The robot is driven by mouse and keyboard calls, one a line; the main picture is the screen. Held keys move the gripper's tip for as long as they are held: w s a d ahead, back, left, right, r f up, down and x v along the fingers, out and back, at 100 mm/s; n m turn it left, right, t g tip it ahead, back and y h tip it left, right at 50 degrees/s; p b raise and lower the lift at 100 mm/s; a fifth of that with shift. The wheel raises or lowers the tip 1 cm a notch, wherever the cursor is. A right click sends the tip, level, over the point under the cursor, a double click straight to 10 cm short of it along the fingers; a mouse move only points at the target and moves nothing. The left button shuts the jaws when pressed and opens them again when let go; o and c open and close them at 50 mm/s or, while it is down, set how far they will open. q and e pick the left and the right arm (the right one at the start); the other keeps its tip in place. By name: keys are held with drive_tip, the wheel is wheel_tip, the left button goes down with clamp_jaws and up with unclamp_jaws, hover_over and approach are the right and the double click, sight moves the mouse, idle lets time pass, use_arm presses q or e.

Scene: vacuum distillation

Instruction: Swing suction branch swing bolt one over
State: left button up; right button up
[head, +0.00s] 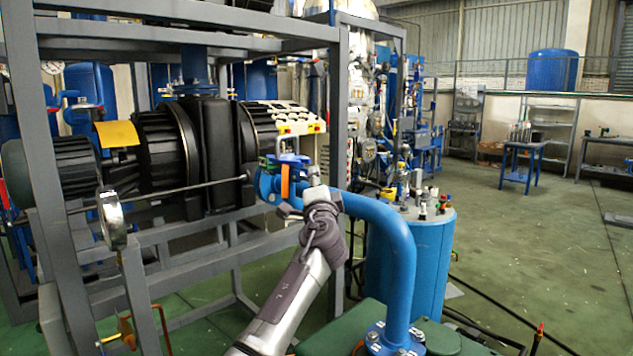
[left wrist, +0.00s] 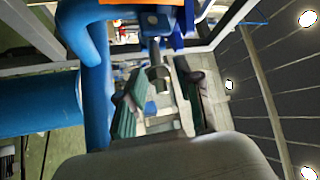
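In the left wrist view, a metal swing bolt (left wrist: 157,72) with a rounded end hangs near the orange part (left wrist: 125,10). My left gripper (left wrist: 163,103) is open, its two green-padded fingers apart on either side of the bolt's lower end; contact cannot be told. In the head view its fingers are largely hidden near the pipe. My right gripper is not in view.
A grey steel frame (head: 345,110) with black ribbed machinery (head: 160,150) stands left of the joint. A blue drum (head: 430,250) with small fittings on top stands right of the pipe. Open green floor (head: 530,250) lies at the right.

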use_arm(q)
drive_tip(key=shift+w, duration=0.1)
drive_tip(key=shift+c, duration=0.2)
clamp_jaws()
drive_tip(key=shift+r+p, duration=0.25)
drive_tip(key=shift+p, duration=0.15)
drive_tip(key=r+n+g+p, duration=0.1)
drive_tip(key=p, duration=0.3)
drive_tip(key=r+n+g+p, duration=0.1)
drive_tip(key=g+p, duration=0.1)
drive_tip(key=p, duration=0.2)
drive_tip(key=r+n+g+p, duration=0.1)
drive_tip(key=n+p, duration=0.1)
drive_tip(key=p, duration=0.3)
drive_tip(key=shift+w+a+g, duration=0.25)
drive_tip(key=shift+g, duration=0.15)
drive_tip(key=shift+w+a+f+n+g+p, duration=0.1)
drive_tip(key=shift+n+g+p, duration=0.3)
drive_tip(key=shift+p, duration=0.35)
drive_tip(key=shift+o, duration=0.2)
unclamp_jaws()
